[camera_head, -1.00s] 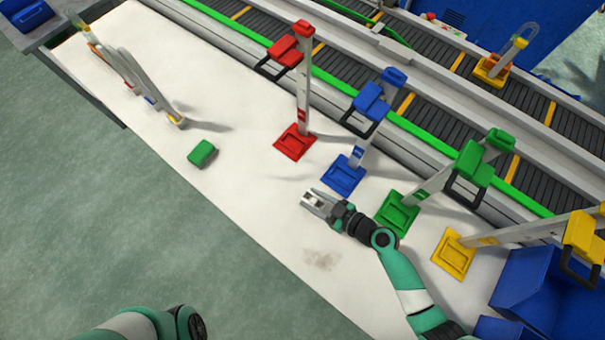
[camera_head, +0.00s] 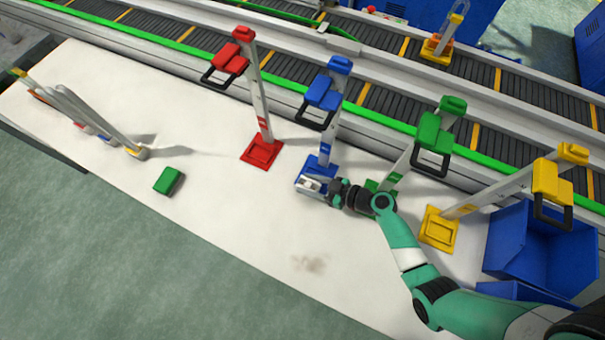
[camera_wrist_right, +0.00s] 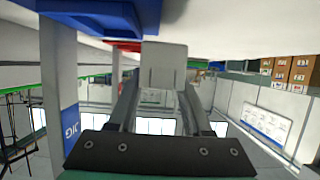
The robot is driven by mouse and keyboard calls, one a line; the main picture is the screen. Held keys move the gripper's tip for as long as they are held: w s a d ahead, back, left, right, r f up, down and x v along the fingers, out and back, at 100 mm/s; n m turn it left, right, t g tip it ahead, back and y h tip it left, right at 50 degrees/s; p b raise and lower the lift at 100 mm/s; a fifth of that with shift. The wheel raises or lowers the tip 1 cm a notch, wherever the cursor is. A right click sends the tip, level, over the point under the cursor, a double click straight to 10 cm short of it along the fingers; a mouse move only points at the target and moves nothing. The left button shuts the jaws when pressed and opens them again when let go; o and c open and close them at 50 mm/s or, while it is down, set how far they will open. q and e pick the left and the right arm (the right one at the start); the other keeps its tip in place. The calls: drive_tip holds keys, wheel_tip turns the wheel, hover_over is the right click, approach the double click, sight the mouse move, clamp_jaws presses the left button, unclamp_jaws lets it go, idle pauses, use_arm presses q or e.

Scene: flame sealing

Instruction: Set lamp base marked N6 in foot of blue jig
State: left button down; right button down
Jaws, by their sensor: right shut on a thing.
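My right gripper (camera_head: 309,186) is shut on a small pale grey lamp base (camera_wrist_right: 165,62), which shows between the fingers in the right wrist view. I cannot read a mark on it. The gripper is over the foot of the blue jig (camera_head: 316,164) in the head view and hides much of that foot. The blue foot also shows at the top left of the wrist view (camera_wrist_right: 100,12), close beside the base, with the jig's post (camera_wrist_right: 58,85) on the left. I cannot tell whether base and foot touch. My left gripper is out of view.
The red jig (camera_head: 262,153) stands left of the blue one. The green jig (camera_head: 433,130) and yellow jig (camera_head: 439,228) stand to the right. A green block (camera_head: 168,180) and leaning strips (camera_head: 95,122) are on the left. A blue bin (camera_head: 520,250) is at right. The front table is clear.

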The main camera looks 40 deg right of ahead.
drive_tip(key=shift+w+d+b, duration=0.15)
drive_tip(key=shift+w+d, duration=0.2)
drive_tip(key=shift+d, duration=0.5)
drive_tip(key=shift+w+d+b, duration=0.2)
drive_tip(key=shift+w+d, duration=0.15)
drive_tip(key=shift+d, duration=0.55)
drive_tip(key=shift+w+d+b, duration=0.15)
drive_tip(key=shift+w+d, duration=0.2)
drive_tip(key=shift+d, duration=0.5)
drive_tip(key=shift+f+b, duration=0.9)
drive_tip(key=shift+f, duration=0.05)
drive_tip(key=shift+c, duration=1.3)
unclamp_jaws()
drive_tip(key=shift+s, duration=0.1)
